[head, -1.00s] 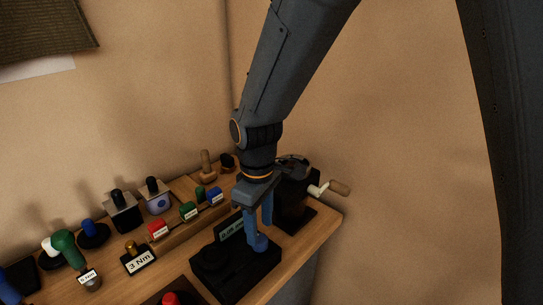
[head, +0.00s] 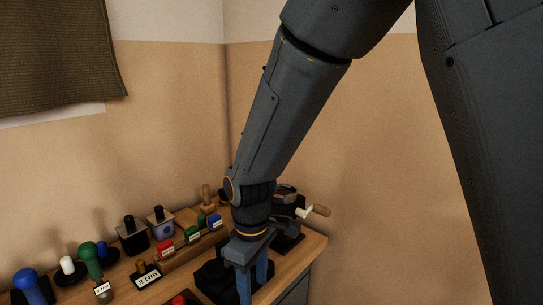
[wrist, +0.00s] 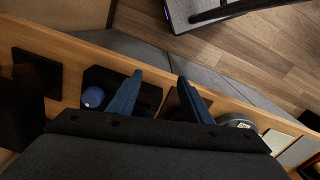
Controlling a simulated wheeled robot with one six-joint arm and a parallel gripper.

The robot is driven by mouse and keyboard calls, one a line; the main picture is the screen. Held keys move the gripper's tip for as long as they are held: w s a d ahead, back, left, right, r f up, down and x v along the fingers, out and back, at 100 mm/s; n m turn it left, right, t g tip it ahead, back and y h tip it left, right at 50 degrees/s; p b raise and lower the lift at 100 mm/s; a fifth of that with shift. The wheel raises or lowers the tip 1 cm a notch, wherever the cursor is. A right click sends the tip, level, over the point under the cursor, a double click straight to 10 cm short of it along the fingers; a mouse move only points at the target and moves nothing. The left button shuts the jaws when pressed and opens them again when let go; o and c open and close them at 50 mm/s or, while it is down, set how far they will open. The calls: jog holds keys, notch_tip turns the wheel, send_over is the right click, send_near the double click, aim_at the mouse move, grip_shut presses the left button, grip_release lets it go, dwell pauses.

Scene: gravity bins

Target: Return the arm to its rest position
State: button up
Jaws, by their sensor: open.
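My gripper (head: 253,280) points down at the front of the wooden bench, with its two blue fingers spread and nothing between them. In the wrist view the fingers (wrist: 160,92) stand apart over the bench edge. A black block (head: 212,277) sits just left of the fingers in the head view. A blue round knob (wrist: 93,97) on a black block shows left of the fingers in the wrist view, apart from them. My gripper hides part of the black block in the head view.
The wooden bench (head: 300,258) carries a crank device with a handle (head: 318,210), a "3 Nm" label (head: 148,276), a green knob (head: 89,262), a blue knob (head: 27,286) and a red knob (head: 180,300). Bare wall is to the right. Floor (wrist: 265,55) lies beyond the bench edge.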

jog(key=s+d+f+m+b, duration=0.1)
jog(key=d+f+m+b, duration=0.1)
jog(key=d+m, duration=0.4)
jog(key=s+d+f+m+t+b, duration=0.1)
jog(key=d+m+b, duration=0.3)
jog(key=d, duration=1.3)
jog(key=f+m, duration=0.1)
jog(key=m, duration=0.1)
jog(key=shift+d+f+m, duration=0.3)
